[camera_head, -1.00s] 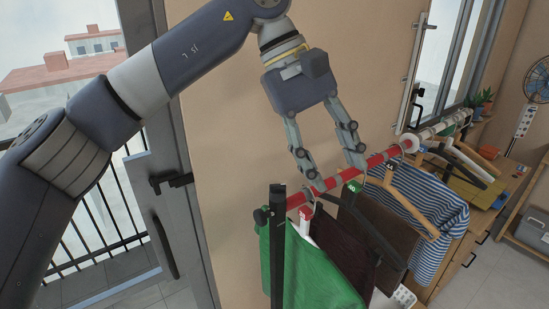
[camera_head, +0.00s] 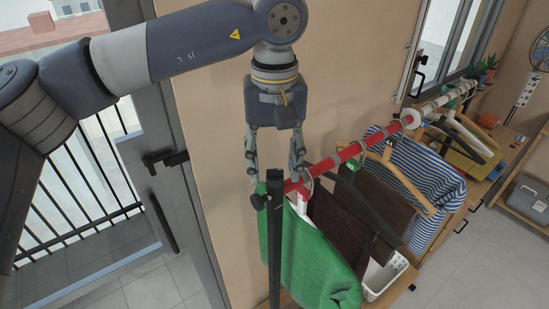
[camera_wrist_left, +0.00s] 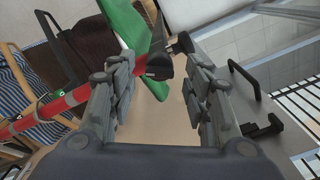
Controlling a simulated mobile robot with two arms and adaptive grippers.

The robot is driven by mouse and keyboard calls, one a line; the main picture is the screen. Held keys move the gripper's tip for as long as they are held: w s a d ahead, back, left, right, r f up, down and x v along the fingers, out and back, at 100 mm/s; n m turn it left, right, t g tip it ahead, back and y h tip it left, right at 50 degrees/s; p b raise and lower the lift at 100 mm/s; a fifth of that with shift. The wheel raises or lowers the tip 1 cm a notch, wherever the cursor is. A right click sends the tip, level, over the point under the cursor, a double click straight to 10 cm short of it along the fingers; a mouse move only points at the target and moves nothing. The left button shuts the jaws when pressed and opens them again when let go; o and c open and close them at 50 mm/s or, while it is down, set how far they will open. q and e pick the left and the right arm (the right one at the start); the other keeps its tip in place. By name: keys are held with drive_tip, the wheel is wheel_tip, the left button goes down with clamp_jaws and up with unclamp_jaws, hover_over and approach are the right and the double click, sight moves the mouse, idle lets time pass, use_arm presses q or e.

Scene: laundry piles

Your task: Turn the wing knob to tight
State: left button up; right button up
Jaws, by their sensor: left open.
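The wing knob (camera_head: 258,202) is a small black knob on the left side of the black upright post (camera_head: 276,250), at the near end of the red rail (camera_head: 345,153). In the left wrist view the dark knob (camera_wrist_left: 184,42) shows near the tip of the right-hand finger. My left gripper (camera_head: 273,176) points down with its fingers apart, one on each side of the post top. The black clamp end (camera_wrist_left: 160,66) shows between the fingers in the wrist view. Contact with the knob cannot be made out. My right gripper is not in view.
A green cloth (camera_head: 320,265), dark garments and a striped shirt (camera_head: 440,185) hang from the rail on hangers. A white basket (camera_head: 385,277) stands below. A door with a black handle (camera_head: 165,160) is at the left, and the wall is close behind the rail.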

use_arm(q)
drive_tip(key=shift+s+f, duration=0.15)
drive_tip(key=shift+f, duration=0.4)
drive_tip(key=c, duration=1.1)
drive_tip(key=shift+o, duration=0.2)
